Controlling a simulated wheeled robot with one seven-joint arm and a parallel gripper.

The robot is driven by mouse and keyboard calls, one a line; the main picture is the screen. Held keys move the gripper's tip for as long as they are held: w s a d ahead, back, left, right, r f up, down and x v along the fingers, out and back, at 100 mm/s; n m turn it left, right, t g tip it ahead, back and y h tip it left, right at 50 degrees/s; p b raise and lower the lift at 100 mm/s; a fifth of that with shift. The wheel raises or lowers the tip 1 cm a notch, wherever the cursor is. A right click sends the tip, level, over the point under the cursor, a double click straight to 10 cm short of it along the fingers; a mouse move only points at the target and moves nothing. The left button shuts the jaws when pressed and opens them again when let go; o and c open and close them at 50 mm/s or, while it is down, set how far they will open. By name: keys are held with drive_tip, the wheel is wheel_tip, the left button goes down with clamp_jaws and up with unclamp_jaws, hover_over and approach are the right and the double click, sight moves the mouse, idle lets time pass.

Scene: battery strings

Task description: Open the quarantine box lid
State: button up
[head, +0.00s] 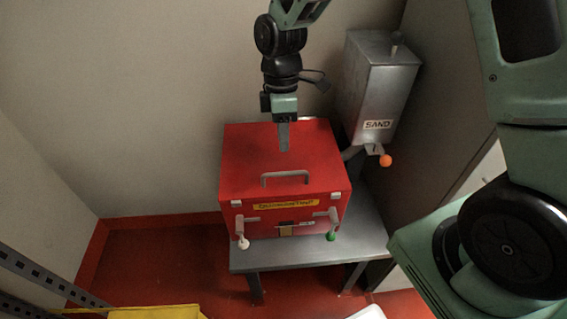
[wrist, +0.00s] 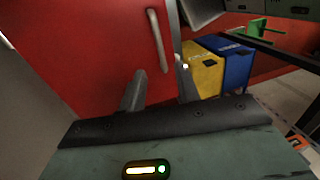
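The red quarantine box (head: 285,165) stands on a grey table with its lid (head: 255,160) shut. A pale bar handle (head: 286,176) is on the lid's top near the front; it also shows in the wrist view (wrist: 156,40). A yellow label is on the front. The front has a left latch lever (head: 241,228) with a white knob, a right latch lever (head: 332,222) with a green knob, and a small fitting between them. My gripper (head: 284,148) points down over the lid, behind the handle. In the wrist view my gripper (wrist: 160,72) has its fingers apart with nothing between them.
A metal sand bin (head: 378,85) with an orange knob stands right of the box, close to the wall. The grey table (head: 300,252) has little bare top. The wrist view shows a yellow bin (wrist: 203,70) and a blue bin (wrist: 233,62). Red floor lies left of the table.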

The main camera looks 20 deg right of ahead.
drive_tip(key=f, duration=0.2)
drive_tip(key=s+f, duration=0.1)
drive_tip(key=f, duration=0.5)
drive_tip(key=shift+s+a+f, duration=0.1)
drive_tip(key=shift+s+a, duration=0.15)
drive_tip(key=shift+s, duration=0.05)
clamp_jaws()
